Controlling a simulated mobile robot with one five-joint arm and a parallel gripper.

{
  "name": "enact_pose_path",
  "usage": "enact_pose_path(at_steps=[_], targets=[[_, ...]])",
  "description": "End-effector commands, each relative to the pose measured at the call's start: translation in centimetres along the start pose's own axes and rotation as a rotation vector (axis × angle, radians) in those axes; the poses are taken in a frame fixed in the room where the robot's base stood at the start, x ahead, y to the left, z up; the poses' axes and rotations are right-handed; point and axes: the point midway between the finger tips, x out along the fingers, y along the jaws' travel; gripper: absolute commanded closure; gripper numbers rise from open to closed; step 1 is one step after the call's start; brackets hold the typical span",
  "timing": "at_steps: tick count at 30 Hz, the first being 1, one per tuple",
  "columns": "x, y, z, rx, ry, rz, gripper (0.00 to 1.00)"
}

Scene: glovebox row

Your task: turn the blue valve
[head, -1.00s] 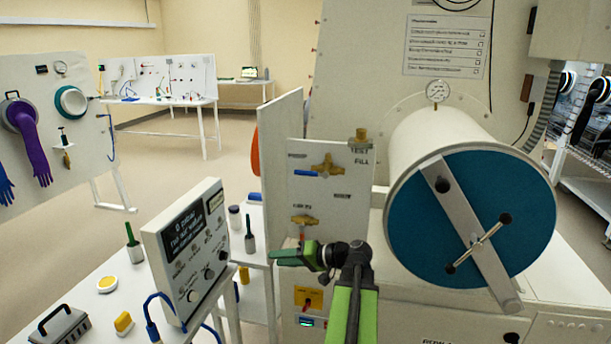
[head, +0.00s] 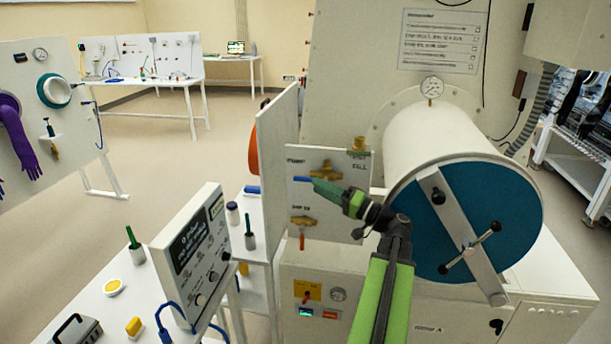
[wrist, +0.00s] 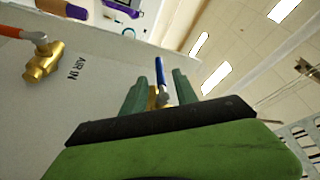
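The blue valve has a brass body (head: 326,171) and a blue lever pointing left, on the upper part of a white panel. In the wrist view its blue lever (wrist: 160,70) stands between the two green fingers, with some brass showing behind them. My gripper (head: 316,184) is in front of this valve, its fingertips close to the lever. In the wrist view the fingers are apart, one on each side of the lever, with gaps visible. Contact with the lever is not visible. The fingers hide part of the lever in the head view.
A second brass valve with an orange-red lever (head: 302,236) is just below; it also shows in the wrist view (wrist: 42,62). A large white cylinder with a blue door (head: 510,210) is at the right. A control box (head: 195,250) stands on the bench at left.

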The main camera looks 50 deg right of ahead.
Motion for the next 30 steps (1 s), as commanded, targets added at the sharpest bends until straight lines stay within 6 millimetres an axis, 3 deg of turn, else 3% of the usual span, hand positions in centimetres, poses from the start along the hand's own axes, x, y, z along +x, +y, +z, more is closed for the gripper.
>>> enact_pose_path(at_steps=[3, 9, 19, 27, 30], targets=[[3.0, -0.2, 0.0, 0.001, -0.004, -0.002, 0.65], [5.8, -0.1, 0.1, 0.000, -0.005, -0.002, 0.65], [6.3, -0.1, 0.2, 0.000, -0.003, -0.001, 0.65], [6.3, -0.1, 0.2, 0.001, -0.004, -0.001, 0.99], [6.3, -0.1, 0.3, 0.001, -0.004, -0.002, 1.00]])
